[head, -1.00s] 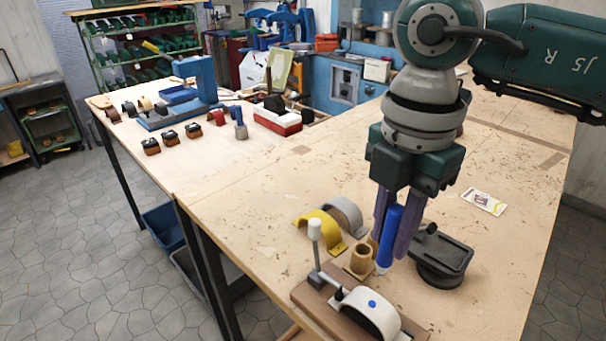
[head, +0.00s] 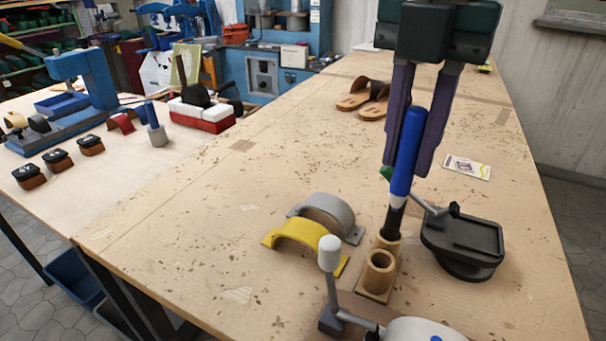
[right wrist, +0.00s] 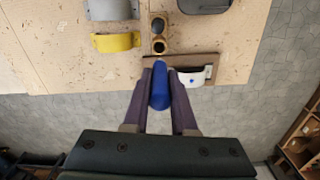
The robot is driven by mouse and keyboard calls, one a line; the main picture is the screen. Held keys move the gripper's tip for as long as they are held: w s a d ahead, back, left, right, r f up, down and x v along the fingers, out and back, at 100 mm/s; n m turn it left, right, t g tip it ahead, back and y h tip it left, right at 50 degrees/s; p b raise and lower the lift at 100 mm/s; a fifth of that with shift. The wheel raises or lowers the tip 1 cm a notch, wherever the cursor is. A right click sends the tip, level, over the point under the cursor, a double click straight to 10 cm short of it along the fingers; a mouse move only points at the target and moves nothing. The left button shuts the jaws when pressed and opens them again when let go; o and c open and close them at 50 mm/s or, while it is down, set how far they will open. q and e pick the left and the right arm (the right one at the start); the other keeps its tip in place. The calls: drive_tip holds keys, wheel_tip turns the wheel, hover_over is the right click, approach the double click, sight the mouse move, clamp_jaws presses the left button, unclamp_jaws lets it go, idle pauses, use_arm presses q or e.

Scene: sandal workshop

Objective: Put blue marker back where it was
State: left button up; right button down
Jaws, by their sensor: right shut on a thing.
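The blue marker (head: 405,155) is held slightly tilted between the fingers of my right gripper (head: 408,165). It also shows in the right wrist view (right wrist: 160,88), between both fingertips (right wrist: 161,82). A wooden holder with two round cups stands below; its front cup (head: 379,271) is open and looks empty. The rear cup (head: 386,244) has a dark piece (head: 395,217) above it, in line with the marker's lower end. I cannot tell whether this dark piece belongs to the marker or stands in the cup. My left gripper is not in view.
A black stand (head: 463,243) is close right of the holder. Yellow (head: 300,236) and grey (head: 330,211) arched pieces lie to its left. A white-handled lever fixture (head: 329,256) is in front. A card (head: 467,167) and sandals (head: 365,97) lie farther back.

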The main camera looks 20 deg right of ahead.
wheel_tip(320, 180, down, 13)
drive_tip(key=shift+r, duration=0.1)
idle(0.3)
drive_tip(key=shift+f, duration=0.2)
drive_tip(key=c, duration=0.7)
unclamp_jaws()
drive_tip(key=shift+r, duration=0.1)
wheel_tip(320, 180, up, 12)
drive_tip(key=shift+r, duration=0.1)
